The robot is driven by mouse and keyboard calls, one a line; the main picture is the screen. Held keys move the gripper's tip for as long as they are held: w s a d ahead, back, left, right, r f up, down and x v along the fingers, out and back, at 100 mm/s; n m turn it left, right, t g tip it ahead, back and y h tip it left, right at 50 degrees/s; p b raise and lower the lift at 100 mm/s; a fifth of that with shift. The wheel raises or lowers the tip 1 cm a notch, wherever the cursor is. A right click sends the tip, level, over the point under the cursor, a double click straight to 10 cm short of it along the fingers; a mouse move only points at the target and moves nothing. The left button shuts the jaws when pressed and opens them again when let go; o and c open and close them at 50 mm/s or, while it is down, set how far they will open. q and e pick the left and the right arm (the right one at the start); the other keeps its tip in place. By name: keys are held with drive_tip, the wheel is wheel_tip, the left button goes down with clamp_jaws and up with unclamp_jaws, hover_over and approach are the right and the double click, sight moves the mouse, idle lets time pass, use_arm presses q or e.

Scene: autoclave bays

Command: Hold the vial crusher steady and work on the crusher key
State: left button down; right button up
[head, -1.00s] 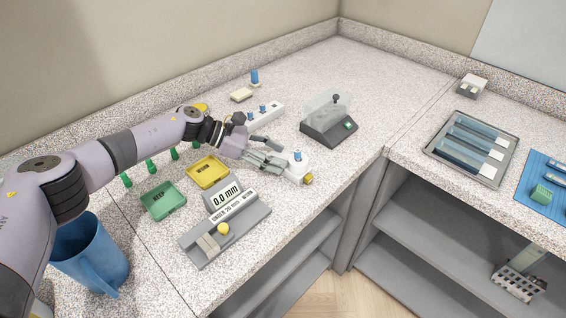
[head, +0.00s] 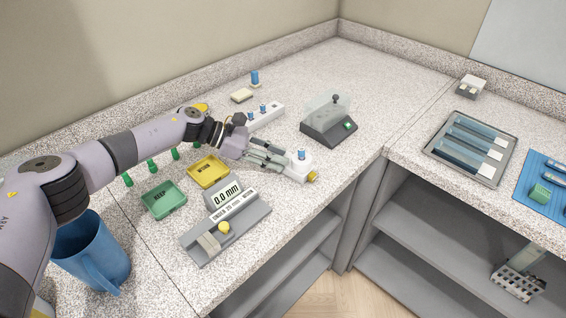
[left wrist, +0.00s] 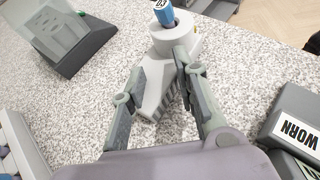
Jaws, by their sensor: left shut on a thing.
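The vial crusher (head: 297,171) is a small white body on the counter with a blue-capped vial (head: 301,155) upright in its top. A yellow-brown knob (head: 312,176) sits on its right end; I take it for the crusher key. My left gripper (head: 282,159) is shut on the crusher's ribbed grey-white handle from the left. In the left wrist view the crusher (left wrist: 170,45) stands ahead, its handle between the two fingers (left wrist: 160,66). The vial (left wrist: 165,13) there is marked 03. My right gripper is not in view.
A white rack (head: 266,117) holds blue-capped vials behind. A dark device (head: 329,128) with a clear guard stands right. The counter's front edge is near the crusher.

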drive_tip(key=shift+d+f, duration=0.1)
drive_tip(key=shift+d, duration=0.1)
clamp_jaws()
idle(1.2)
